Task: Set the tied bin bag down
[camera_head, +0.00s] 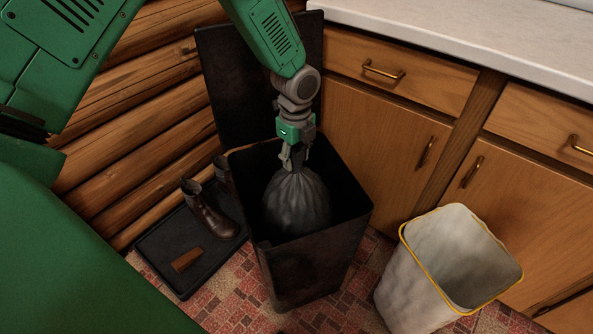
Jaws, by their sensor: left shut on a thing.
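A dark grey tied bin bag (296,205) hangs upright inside a tall black bin (305,275), below the level of its back rim. My left gripper (293,158) is shut on the gathered neck of the bag, over the bin's opening. The bag's lower part is hidden by the bin's front wall, so I cannot tell whether it touches the bottom. The bin's lid (250,85) stands open at the back. My right gripper is not in view.
A white bin with a yellow rim (405,285) stands open at the right, by wooden cabinets (375,145) under a pale counter (480,40). Brown boots (210,212) stand on a black tray (170,255) at the left, near the log wall (140,130).

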